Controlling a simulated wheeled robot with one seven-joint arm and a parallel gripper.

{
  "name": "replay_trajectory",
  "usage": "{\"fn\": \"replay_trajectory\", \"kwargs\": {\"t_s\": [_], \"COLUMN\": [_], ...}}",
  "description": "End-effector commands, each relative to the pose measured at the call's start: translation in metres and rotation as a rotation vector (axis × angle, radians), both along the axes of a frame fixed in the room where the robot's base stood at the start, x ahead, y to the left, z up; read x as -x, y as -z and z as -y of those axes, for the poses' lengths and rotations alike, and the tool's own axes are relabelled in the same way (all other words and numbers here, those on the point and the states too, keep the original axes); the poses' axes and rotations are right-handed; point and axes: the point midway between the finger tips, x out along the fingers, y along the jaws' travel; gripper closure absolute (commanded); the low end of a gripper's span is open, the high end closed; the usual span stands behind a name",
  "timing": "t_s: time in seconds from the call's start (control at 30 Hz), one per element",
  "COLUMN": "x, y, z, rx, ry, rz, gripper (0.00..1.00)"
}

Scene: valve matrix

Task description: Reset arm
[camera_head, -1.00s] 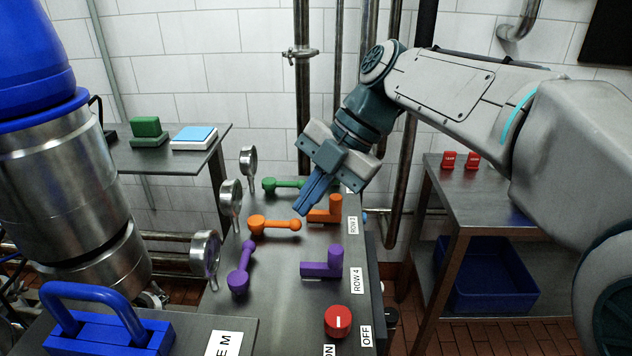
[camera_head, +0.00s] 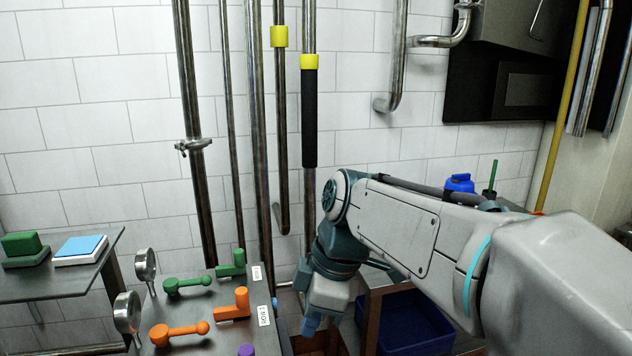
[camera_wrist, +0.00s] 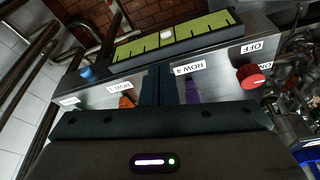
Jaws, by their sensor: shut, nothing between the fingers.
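My gripper (camera_head: 311,324) hangs below my bent arm, just right of the valve table's (camera_head: 205,345) edge in the head view. It is shut and empty. In the wrist view its closed fingers (camera_wrist: 158,85) point toward the table's side with a yellow-green scale (camera_wrist: 180,37). The orange lever valve (camera_head: 180,332) and green lever valve (camera_head: 187,285) lie on the table, left of my gripper and apart from it. In the wrist view a purple valve part (camera_wrist: 192,92) and a red knob (camera_wrist: 250,76) show beyond the fingers.
A side table with a blue bin (camera_head: 415,325) stands right of my gripper, partly behind my arm. Vertical pipes (camera_head: 190,130) run up the tiled wall behind. A shelf (camera_head: 60,280) with green and blue blocks is at left. A brick floor (camera_wrist: 120,15) shows in the wrist view.

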Motion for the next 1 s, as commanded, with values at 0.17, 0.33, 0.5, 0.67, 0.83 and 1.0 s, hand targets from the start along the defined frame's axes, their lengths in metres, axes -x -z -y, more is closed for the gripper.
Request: {"fn": "replay_trajectory", "kwargs": {"t_s": [0.17,0.33,0.5,0.67,0.83,1.0], "x": [0.015,0.034,0.056,0.071,0.077,0.077], "y": [0.018,0.038,0.057,0.070,0.076,0.077], "z": [0.051,0.095,0.131,0.150,0.157,0.158], "rx": [0.058,0.076,0.060,0.032,0.017,0.015], "ry": [0.450,0.866,1.240,1.468,1.562,1.569], "rz": [-0.028,-0.037,-0.038,-0.037,-0.037,-0.037], "gripper": [1.00,1.00,1.00,1.00,1.00,1.00]}}
